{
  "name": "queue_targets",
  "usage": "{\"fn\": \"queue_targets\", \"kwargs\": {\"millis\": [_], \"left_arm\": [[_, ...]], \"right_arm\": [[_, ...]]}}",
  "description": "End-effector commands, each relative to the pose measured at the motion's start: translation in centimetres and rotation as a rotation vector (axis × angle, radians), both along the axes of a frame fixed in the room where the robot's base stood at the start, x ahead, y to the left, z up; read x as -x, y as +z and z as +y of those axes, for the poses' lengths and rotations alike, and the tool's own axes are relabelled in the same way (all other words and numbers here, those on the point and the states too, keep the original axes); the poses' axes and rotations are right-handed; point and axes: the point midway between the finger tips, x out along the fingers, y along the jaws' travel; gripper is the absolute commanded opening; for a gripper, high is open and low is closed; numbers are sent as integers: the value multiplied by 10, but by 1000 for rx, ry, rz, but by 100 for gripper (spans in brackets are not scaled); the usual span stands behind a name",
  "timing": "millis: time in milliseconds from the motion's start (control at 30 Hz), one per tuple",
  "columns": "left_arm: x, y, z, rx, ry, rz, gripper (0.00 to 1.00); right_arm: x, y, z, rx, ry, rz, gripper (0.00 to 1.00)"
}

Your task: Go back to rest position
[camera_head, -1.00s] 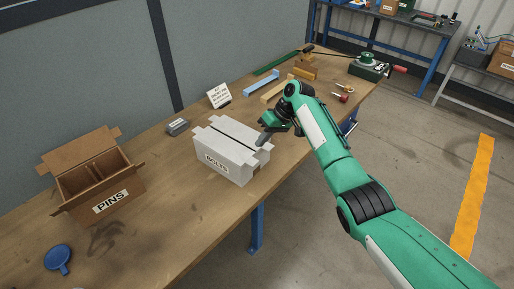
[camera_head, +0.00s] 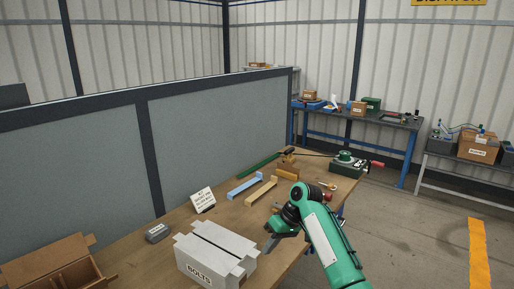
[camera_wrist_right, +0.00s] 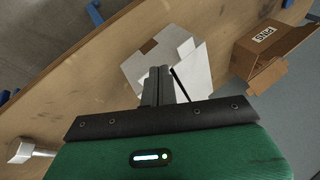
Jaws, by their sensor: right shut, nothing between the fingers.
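My right gripper (camera_head: 271,243) is at the right side of the white BOLTS box, its arm reaching in from the lower right. In the right wrist view the two fingers (camera_wrist_right: 161,72) are together, with nothing between them. They point toward the white BOLTS box (camera_head: 209,262), whose flaps (camera_wrist_right: 160,45) show just beyond the fingertips. I cannot tell whether they touch. My left gripper is not in the head view.
The brown PINS box (camera_head: 62,262) stands at the lower left, cut off by the frame; it also shows in the wrist view (camera_wrist_right: 262,52).

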Motion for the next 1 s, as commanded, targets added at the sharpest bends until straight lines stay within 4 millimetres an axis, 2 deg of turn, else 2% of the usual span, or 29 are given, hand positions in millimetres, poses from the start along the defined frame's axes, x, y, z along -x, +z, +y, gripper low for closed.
{"fn": "queue_targets", "kwargs": {"millis": [33, 200, 500, 733, 1000], "left_arm": [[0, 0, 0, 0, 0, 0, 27], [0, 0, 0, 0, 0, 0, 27], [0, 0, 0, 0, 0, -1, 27], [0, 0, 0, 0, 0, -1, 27], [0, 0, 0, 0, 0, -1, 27]], "right_arm": [[12, -22, -5, 9, -16, -1, 0], [50, -77, -21, 45, -81, -24, 0], [133, -150, -57, 121, -201, -71, 0], [208, -183, -88, 191, -294, -107, 0], [300, -193, -128, 285, -399, -160, 0]]}}
